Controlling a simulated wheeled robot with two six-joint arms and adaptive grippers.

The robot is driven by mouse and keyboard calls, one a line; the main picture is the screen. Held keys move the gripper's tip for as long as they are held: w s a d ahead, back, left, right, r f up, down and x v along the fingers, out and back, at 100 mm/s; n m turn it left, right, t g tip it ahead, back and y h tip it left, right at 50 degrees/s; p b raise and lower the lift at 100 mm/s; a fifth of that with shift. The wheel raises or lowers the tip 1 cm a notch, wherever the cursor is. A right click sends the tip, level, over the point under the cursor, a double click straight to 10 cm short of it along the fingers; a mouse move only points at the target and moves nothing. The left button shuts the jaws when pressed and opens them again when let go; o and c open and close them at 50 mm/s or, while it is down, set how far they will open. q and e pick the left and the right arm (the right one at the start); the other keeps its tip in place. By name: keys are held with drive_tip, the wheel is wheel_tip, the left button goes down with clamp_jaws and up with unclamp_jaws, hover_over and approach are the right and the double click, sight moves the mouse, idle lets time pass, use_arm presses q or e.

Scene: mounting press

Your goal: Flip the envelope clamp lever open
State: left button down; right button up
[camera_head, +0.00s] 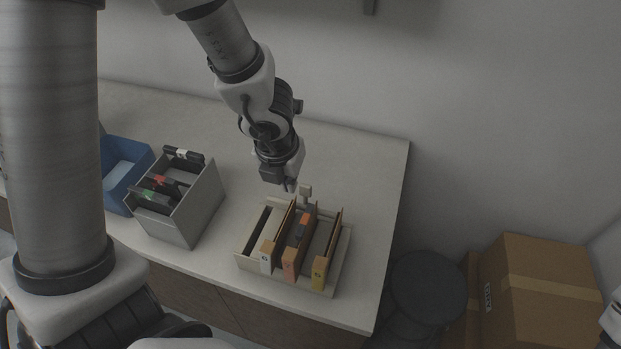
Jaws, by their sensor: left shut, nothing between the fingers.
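A beige rack (243,262) stands on the table and holds several upright brown envelope-like folders, with white, salmon and yellow end tabs. An orange and dark piece (299,229) sits on the middle one. A small pale block (305,190) sticks up at the rack's back edge; it may be the clamp lever, but I cannot tell surely. My left gripper (290,186) points down just behind the rack, close to the left of this block. It is shut and empty; whether it touches the block is unclear.
A grey bin (203,204) with several dark cartridge-like items stands left of the rack, and a blue bin (118,191) is beyond it. The table (375,190) is clear to the right. Cardboard boxes (540,285) and a dark round stool-like thing (428,285) stand beyond its right edge.

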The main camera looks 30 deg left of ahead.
sight(301, 190)
use_arm(q)
drive_tip(key=b+x, duration=0.2)
drive_tip(key=x, duration=0.1)
drive_tip(key=b+x, duration=0.3)
drive_tip(key=s+b+x, duration=0.1)
drive_tip(key=b+x, duration=0.1)
drive_tip(key=x, duration=0.1)
drive_tip(key=shift+w+d+f, duration=0.1)
drive_tip(key=shift+d+f, duration=0.1)
drive_tip(key=shift+w+f, duration=0.25)
drive_tip(key=w+p, duration=0.1)
drive_tip(key=w+a+p, duration=0.1)
drive_tip(key=w, duration=0.1)
drive_tip(key=shift+w+r, duration=0.2)
drive_tip(key=shift+w, duration=0.2)
use_arm(e)
drive_tip(key=f, duration=0.4)
drive_tip(key=shift+s+d+f, duration=0.2)
drive_tip(key=shift+s+f, duration=0.1)
drive_tip(key=shift+s, duration=0.05)
use_arm(q)
drive_tip(key=shift+d, duration=0.1)
drive_tip(key=shift+p, duration=0.3)
use_arm(e)
drive_tip(key=shift+w+r, duration=0.1)
